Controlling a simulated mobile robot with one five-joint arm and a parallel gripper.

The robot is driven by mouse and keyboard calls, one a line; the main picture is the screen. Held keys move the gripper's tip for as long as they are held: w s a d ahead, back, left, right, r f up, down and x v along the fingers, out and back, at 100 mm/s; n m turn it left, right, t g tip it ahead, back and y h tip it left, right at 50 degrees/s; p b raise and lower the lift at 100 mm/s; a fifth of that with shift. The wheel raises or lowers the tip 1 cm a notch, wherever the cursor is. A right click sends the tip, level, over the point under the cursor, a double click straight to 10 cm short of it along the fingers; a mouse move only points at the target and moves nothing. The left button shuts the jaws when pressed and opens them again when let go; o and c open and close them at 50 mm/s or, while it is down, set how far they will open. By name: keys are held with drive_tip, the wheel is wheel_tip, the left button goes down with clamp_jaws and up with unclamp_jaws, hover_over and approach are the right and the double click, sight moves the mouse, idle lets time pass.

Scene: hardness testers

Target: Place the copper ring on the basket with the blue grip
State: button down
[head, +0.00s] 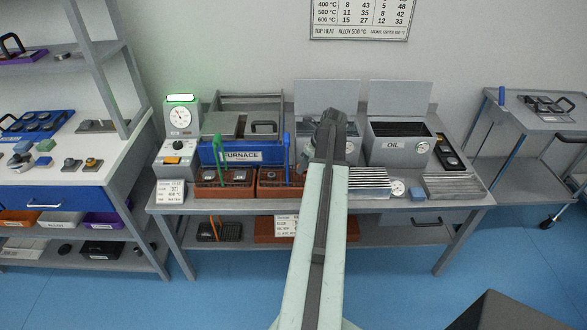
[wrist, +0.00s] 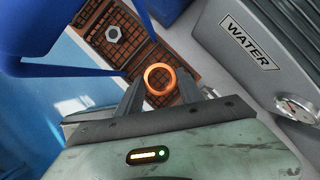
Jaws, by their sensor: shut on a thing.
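The copper ring (wrist: 159,67), bright orange, is at my gripper (wrist: 160,80) in the wrist view. The gripper is shut on it and holds it in front of a brown tray. In the head view my arm hides the ring, and its dark end (head: 330,122) is in front of the water tank. A basket with a tall blue grip (head: 286,142) stands in the right brown tray (head: 268,191); my arm partly covers that tray. Blue grip parts (wrist: 60,35) fill the upper left of the wrist view. A pale hex nut (wrist: 113,35) lies on a dark mesh there.
The water tank (wrist: 235,50) is on the right in the wrist view. The oil tank (head: 398,150) stands farther right. A basket with an orange grip (head: 214,227) is on the lower shelf.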

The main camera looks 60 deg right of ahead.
sight(305, 172)
drive_tip(key=shift+s+d+f+b, duration=0.1)
drive_tip(key=shift+f+b, duration=0.2)
drive_tip(key=shift+b, duration=0.05)
wheel_tip(305, 172, down, 3)
drive_tip(key=b, duration=0.3)
drive_tip(key=shift+f, duration=0.15)
drive_tip(key=shift+w+r, duration=0.2)
drive_tip(key=shift+r, duration=0.05)
drive_tip(key=shift+a+f, duration=0.2)
drive_tip(key=shift+f, duration=0.1)
drive_tip(key=c, duration=1)
unclamp_jaws()
drive_tip(key=shift+r, duration=0.15)
drive_tip(key=shift+c, duration=0.2)
drive_tip(key=shift+r, duration=0.1)
